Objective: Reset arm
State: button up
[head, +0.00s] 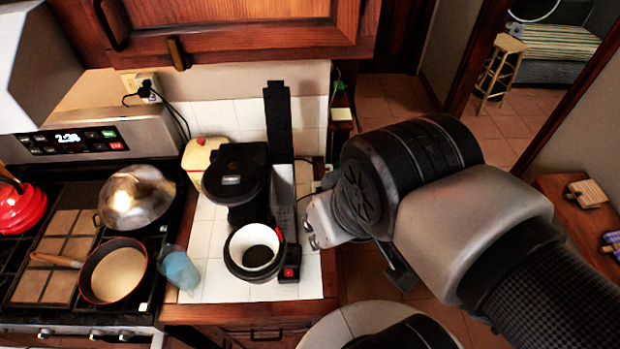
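My arm reaches in from the right in the head view, its large silver and black links over the floor beside the counter. The end of my arm, with my gripper (398,266), is partly hidden behind these links; a dark finger-like part points down past the counter's right edge. The fingertips do not show clearly, so I cannot tell whether it is open or shut, and nothing is visibly held. The black coffee maker (236,176) stands on the white tiled counter left of the arm's end. A white-lined dark cup or filter holder (254,250) is at its front.
The stove at left carries a pan (116,272), a domed metal lid (138,197) and a red kettle (20,208). A blue cup (181,270) looks tilted by the counter's left edge. A wooden cabinet (230,30) overhangs the counter. A stool (500,68) stands in the far doorway.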

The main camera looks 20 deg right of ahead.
notch_tip(320, 180, down, 20)
jog(key=b, duration=1.9)
jog(key=shift+r+b, duration=0.25)
jog(key=shift+b, duration=0.05)
jog(key=shift+r, duration=0.1)
